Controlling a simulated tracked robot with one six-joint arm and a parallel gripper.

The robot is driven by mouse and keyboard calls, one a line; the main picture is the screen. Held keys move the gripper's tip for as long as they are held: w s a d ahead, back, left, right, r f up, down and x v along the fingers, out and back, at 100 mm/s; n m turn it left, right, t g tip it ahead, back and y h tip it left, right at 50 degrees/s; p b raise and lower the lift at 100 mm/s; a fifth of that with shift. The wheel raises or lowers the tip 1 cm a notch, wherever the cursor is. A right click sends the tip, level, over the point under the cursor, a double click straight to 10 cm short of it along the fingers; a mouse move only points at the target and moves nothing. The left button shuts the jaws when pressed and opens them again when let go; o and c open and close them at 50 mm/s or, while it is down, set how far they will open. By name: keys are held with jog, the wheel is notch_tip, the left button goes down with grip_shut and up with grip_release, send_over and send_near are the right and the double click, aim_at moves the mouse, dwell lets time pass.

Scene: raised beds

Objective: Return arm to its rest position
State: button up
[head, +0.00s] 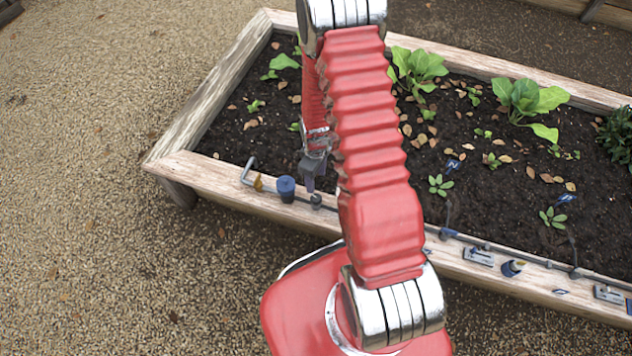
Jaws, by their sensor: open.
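My red ribbed arm (372,150) rises from my base at the bottom middle, bends at a silver joint at the top, and its far part comes back down behind it. My gripper (312,184) points down over the near left part of the raised bed, close to the front plank. It is open, and I see nothing held between its fingers. My own arm hides part of the gripper's right side and part of the bed behind it.
The wooden raised bed (215,193) holds dark soil, large leafy plants (525,98) and small seedlings (440,185). On its front plank are a blue cup-like piece (286,188), a thin pipe (510,255) and metal plates (478,257). Open gravel (80,180) lies to the left.

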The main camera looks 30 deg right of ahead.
jog(key=shift+r, duration=0.4)
dwell(0.4)
jog(key=s+a+r+m+g, duration=0.2)
jog(key=s+r+m, duration=0.2)
jog(key=s, duration=0.2)
jog(key=s+a+r+m+t, duration=0.1)
jog(key=s+a+r+t, duration=0.1)
jog(key=r, duration=1.1)
jog(key=s+a+r+m+t, duration=0.1)
jog(key=s+a+r+t, duration=0.2)
jog(key=r, duration=1.1)
jog(key=s+a+r+m+t, duration=0.1)
jog(key=s+r, duration=0.4)
jog(key=r, duration=0.9)
jog(key=shift+a+r+t, duration=0.15)
jog(key=shift+a+t, duration=0.65)
jog(key=shift+a, duration=0.1)
jog(key=shift+s, duration=0.1)
dwell(1.0)
